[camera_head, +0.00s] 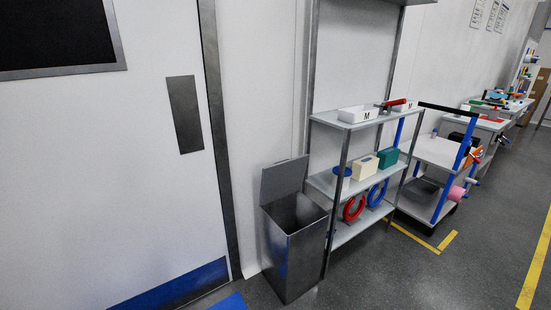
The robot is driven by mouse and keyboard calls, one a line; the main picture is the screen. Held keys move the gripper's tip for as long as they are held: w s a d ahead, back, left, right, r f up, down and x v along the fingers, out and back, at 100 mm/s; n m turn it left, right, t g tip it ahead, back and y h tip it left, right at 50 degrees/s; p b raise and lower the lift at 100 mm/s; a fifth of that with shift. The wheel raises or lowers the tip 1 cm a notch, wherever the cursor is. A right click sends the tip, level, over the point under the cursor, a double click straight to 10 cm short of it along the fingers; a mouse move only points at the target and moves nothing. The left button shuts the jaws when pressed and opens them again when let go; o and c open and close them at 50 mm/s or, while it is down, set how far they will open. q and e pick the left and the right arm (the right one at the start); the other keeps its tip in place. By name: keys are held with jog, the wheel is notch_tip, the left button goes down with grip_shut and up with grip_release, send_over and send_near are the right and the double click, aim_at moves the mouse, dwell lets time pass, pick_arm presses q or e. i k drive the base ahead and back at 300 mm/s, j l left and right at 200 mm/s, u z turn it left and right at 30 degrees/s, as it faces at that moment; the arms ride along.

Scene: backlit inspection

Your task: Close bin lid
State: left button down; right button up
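A tall grey metal bin (293,262) stands on the floor against the white wall, just left of a shelf rack. Its flat grey lid (284,180) is open and stands up at the bin's back left edge, leaning near the wall. The top opening faces up and its dark inside shows. Neither of my grippers is in view.
A shelf rack (324,181) with trays, boxes and red and blue rings stands close at the bin's right. A white door (110,170) with a blue kick plate is at the left. A blue-framed cart (436,152) is farther right. Grey floor (430,285) is clear in front.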

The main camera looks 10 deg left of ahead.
aim_at(280, 180)
jog(key=l+u, duration=0.15)
jog(key=l, duration=0.45)
jog(key=i+l+u, duration=0.15)
jog(key=l, duration=0.45)
jog(key=i+l+u, duration=0.1)
jog(key=l, duration=0.2)
jog(key=i+l+u, duration=0.1)
jog(key=l, duration=0.25)
jog(key=i+l+u, duration=0.1)
jog(key=l, duration=0.2)
jog(key=i+l+u, duration=0.1)
jog(key=l, duration=0.2)
jog(key=i+l+u, duration=0.1)
jog(key=i+l, duration=0.3)
jog(key=l, duration=0.2)
jog(key=u, duration=0.05)
